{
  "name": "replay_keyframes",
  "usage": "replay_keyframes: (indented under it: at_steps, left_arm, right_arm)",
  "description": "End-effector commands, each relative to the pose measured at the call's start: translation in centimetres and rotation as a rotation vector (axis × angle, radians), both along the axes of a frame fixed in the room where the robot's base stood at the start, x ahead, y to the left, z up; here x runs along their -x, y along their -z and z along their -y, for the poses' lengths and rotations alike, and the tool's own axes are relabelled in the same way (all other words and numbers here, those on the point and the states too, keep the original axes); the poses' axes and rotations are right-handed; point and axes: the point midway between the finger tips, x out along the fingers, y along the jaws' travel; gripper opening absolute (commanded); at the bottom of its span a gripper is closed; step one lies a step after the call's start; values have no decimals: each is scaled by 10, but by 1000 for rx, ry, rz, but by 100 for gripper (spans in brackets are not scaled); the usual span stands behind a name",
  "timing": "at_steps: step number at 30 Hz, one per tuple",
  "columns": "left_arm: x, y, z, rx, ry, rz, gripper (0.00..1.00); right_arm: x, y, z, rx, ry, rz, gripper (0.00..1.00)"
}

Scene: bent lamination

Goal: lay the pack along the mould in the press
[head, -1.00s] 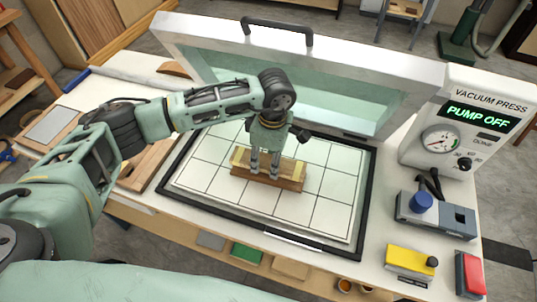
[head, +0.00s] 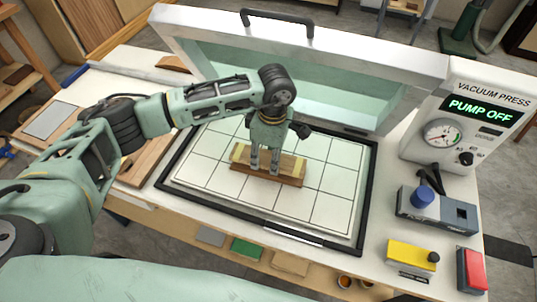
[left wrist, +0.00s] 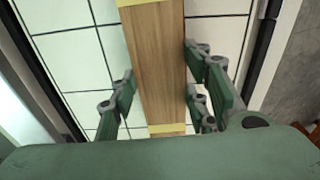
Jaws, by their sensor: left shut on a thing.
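The pack (head: 286,162) is a light wooden strip with yellow tape at its ends. It lies lengthwise over the darker brown mould (head: 265,178) on the white gridded bed of the press. My left gripper (head: 265,168) points down, with its fingers either side of the pack's middle, shut on it. In the left wrist view the pack (left wrist: 157,65) runs between the green fingers. The mould is largely covered there, and I cannot tell whether the pack touches it along its full length. My right gripper is not in view.
The press lid (head: 330,75) stands open behind the bed, close to my left arm. The bed (head: 325,205) is clear around the mould. The control box (head: 460,125) at the right reads PUMP OFF. A blue-knobbed device (head: 435,212) and yellow (head: 410,258) and red (head: 472,270) blocks stand at the right.

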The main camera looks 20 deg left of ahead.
Motion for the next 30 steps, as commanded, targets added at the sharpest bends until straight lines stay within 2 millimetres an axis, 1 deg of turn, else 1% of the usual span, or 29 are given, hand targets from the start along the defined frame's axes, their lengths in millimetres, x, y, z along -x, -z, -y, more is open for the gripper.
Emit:
replay_keyframes:
  at_steps: [13,30]
  left_arm:
    - [0,0,0,0,0,1,15]
    - [0,6,0,1,0,1,15]
  right_arm:
    - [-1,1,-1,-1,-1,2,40]
    - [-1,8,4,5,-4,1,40]
